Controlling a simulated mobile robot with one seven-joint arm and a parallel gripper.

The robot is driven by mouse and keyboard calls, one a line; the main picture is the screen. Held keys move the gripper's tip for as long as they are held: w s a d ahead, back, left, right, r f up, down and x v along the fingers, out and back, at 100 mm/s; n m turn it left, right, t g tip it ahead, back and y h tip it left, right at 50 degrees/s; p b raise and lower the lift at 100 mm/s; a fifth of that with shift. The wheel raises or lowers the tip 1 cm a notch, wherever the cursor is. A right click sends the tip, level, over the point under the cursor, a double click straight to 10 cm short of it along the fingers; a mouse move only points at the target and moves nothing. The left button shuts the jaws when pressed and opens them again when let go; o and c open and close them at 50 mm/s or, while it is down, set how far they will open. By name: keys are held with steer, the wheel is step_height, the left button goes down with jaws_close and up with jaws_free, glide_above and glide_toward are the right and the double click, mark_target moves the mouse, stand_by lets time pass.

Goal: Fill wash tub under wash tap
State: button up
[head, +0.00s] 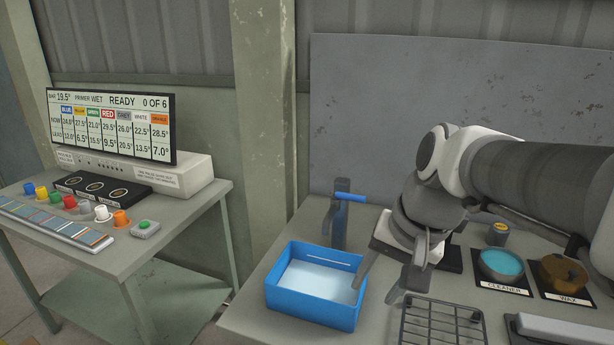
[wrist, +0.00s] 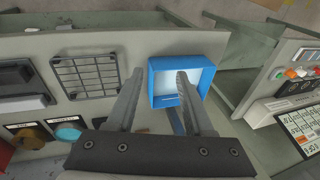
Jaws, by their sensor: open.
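The blue wash tub (head: 308,309) sits upright on the grey bench, under the wash tap. Its inside shows a pale blue-white surface; I cannot tell for sure whether this is water. A white line marks its far inner wall. The grey tap (head: 338,228) with a blue lever (head: 351,197) stands behind the tub. My gripper (head: 373,295) is open and empty, just right of the tub, fingers pointing down. In the wrist view my gripper (wrist: 160,72) has its right finger overlapping the tub (wrist: 206,82). The blue lever (wrist: 176,121) is partly hidden there by my gripper.
A wire rack (head: 440,324) lies right of the tub. Cleaner (head: 502,264) and wax (head: 566,273) pots stand further right. A display screen (head: 112,125) and several coloured caps stand on a separate table at left. A gap separates table and bench.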

steer(key=w+m+g+y+p, duration=0.15)
steer(key=w+m+y, duration=0.3)
steer(key=w, duration=0.45)
steer(key=m+t+y+p, duration=0.3)
steer(key=m+t+y, duration=0.3)
steer(key=m+y, duration=0.65)
glide_toward(347, 197)
steer(key=w+a+m+h, duration=0.1)
steer(key=a, duration=0.2)
steer(key=w+a+r+m, duration=0.1)
steer(key=a, duration=0.2)
steer(key=w+a+h+p, duration=0.1)
steer(key=w+a, duration=0.1)
steer(key=a, duration=0.1)
steer(key=shift+w+a+r+m+h, duration=0.1)
steer(key=shift+r+m+h, duration=0.2)
steer(key=shift+r+m, duration=0.1)
jaws_close()
